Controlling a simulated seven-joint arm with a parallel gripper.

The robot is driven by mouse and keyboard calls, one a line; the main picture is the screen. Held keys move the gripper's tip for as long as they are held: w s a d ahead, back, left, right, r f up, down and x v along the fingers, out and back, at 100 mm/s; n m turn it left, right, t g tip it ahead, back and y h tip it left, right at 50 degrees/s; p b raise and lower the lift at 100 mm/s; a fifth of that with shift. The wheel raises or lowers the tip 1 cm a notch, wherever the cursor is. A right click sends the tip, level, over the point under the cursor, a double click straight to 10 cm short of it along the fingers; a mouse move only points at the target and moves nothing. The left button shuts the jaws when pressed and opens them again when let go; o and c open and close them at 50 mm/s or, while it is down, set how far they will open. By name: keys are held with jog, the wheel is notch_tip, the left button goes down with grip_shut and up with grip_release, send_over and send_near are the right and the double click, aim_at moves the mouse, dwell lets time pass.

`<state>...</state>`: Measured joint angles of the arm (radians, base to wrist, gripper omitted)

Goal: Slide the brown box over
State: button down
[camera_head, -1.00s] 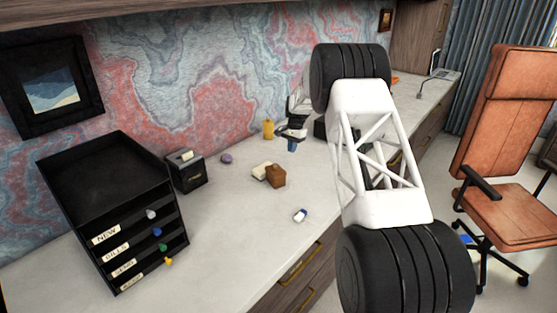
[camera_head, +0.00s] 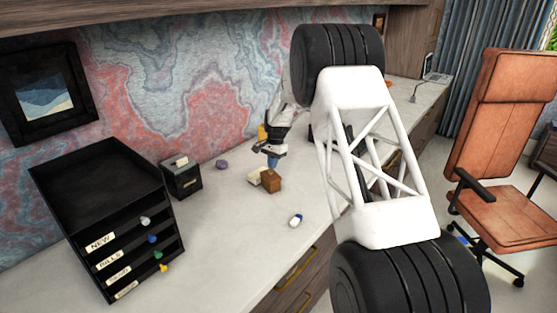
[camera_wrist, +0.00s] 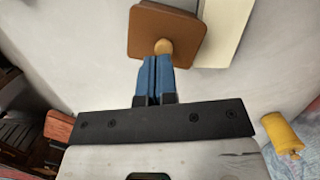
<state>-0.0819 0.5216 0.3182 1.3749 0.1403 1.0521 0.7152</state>
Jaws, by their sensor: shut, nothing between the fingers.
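The brown box (camera_head: 271,181) stands on the white desk top, right beside a cream block. In the wrist view the brown box (camera_wrist: 150,32) shows from above, with a round tan knob (camera_wrist: 163,47) near its edge. My gripper (camera_head: 273,164) is just behind the box in the head view. Its blue fingers (camera_wrist: 155,75) are pressed together and empty, with their tips at or just short of the knob. I cannot tell whether they touch it.
The cream block (camera_wrist: 223,30) sits close against the box. A yellow object (camera_wrist: 281,135) stands behind. A black drawer organizer (camera_head: 105,215), a small black box (camera_head: 181,178), a purple item (camera_head: 222,165) and a blue-white eraser-like item (camera_head: 296,220) are on the desk (camera_head: 225,235). The front is mostly clear.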

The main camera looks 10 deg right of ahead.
aim_at(271, 182)
jog(key=shift+s+a, duration=0.4)
jog(key=shift+s, duration=0.05)
jog(key=shift+s+f, duration=0.15)
jog(key=shift+f, duration=0.75)
